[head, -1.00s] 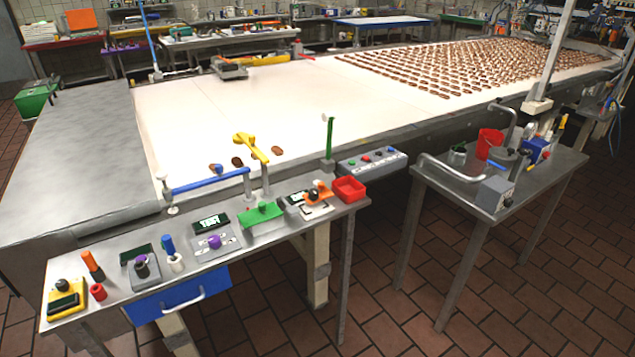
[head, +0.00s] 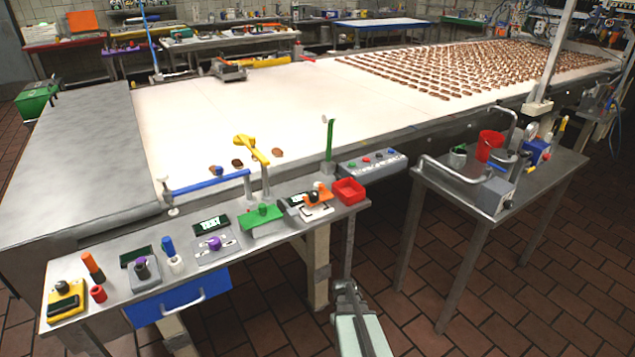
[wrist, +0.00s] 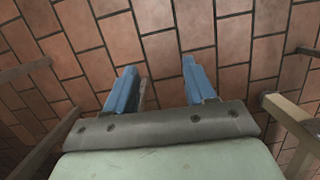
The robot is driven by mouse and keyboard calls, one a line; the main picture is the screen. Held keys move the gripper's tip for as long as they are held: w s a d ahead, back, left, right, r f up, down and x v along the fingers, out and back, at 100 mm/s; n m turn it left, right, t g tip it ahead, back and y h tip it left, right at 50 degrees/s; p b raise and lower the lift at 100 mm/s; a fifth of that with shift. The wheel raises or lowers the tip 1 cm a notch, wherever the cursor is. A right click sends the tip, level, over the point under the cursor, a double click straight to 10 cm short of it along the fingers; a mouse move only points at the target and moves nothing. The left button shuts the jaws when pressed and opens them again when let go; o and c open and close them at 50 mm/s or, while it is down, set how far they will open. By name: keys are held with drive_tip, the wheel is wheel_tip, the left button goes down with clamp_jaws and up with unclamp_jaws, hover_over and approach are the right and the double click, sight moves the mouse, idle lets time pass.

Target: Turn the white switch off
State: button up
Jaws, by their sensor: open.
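Several small switch units with knobs and displays stand on the metal side table. One is a pale grey-white panel with a purple knob (head: 214,243), behind which a display (head: 211,224) is lit. Another is a white base (head: 317,212) with a black knob and an orange part. I cannot tell for sure which is the white switch. My gripper (wrist: 160,88) is open and empty, its blue fingers over the brick floor in the wrist view. In the head view my arm rises at the bottom, right of the table and away from the units; the fingertips are unclear there.
A second metal table (head: 540,178) stands right. Open floor lies between them.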

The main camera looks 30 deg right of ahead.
drive_tip(key=w+d+r+m+t+h, duration=0.1)
drive_tip(key=w+d+r, duration=0.2)
drive_tip(key=d+r, duration=0.45)
drive_tip(key=w+d+r+t+h, duration=0.15)
drive_tip(key=d+r, duration=0.35)
drive_tip(key=d, duration=0.5)
drive_tip(key=w+d+r+m, duration=0.1)
drive_tip(key=w+d+r, duration=0.2)
drive_tip(key=r, duration=0.4)
drive_tip(key=w+d+r+m, duration=0.1)
drive_tip(key=w+d+r, duration=0.1)
drive_tip(key=d+r, duration=0.3)
wheel_tip(320, 180, up, 32)
drive_tip(key=m+t+h, duration=0.1)
drive_tip(key=m+t, duration=0.2)
drive_tip(key=m, duration=0.3)
hover_over(317, 185)
drive_tip(key=s+a, duration=0.3)
drive_tip(key=a, duration=0.1)
drive_tip(key=x, duration=1.4)
drive_tip(key=shift+s+d, duration=0.25)
drive_tip(key=shift+s, duration=0.05)
